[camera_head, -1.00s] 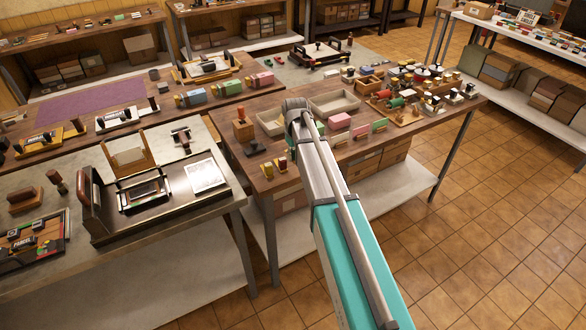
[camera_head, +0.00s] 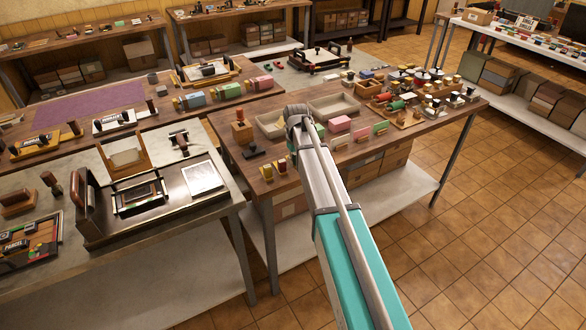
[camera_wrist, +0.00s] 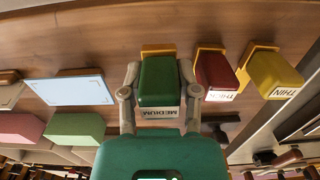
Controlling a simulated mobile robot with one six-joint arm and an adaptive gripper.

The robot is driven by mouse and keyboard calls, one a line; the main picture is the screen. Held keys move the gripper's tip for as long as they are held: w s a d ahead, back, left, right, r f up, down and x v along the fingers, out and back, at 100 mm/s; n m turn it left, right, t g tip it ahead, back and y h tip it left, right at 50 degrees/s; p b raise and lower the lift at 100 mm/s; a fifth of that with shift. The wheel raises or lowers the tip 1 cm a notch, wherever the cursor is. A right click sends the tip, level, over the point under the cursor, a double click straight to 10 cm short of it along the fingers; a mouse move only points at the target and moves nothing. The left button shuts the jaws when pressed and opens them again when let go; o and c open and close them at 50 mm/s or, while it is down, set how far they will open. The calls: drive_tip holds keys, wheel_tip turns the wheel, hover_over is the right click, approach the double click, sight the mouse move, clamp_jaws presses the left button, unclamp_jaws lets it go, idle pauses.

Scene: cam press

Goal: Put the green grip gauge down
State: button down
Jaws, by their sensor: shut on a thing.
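The green grip gauge (camera_wrist: 160,82), with a white label reading MEDIUM, is in the middle of the wrist view. My gripper (camera_wrist: 160,78) has one finger on each side of it and is shut on it. A yellow holder (camera_wrist: 158,48) shows just beyond the gauge; I cannot tell whether the gauge touches it or the wood. A dark red gauge (camera_wrist: 215,74) and a yellow gauge (camera_wrist: 274,74), labelled THIN, stand to the right in yellow holders.
In the wrist view, a pale blue-white plate (camera_wrist: 72,89), a pink block (camera_wrist: 18,129) and a green block (camera_wrist: 76,126) lie to the left. A dark stamp-like tool (camera_head: 252,148) stands near the gauges in the head view. Grey trays (camera_head: 334,106) lie behind my arm.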

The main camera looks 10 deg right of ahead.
drive_tip(key=shift+f+b, duration=0.75)
drive_tip(key=shift+f, duration=0.3)
drive_tip(key=shift+f, duration=0.15)
drive_tip(key=c, duration=0.6)
unclamp_jaws()
drive_tip(key=shift+r, duration=0.2)
wheel_tip(320, 180, up, 12)
drive_tip(key=p, duration=1.2)
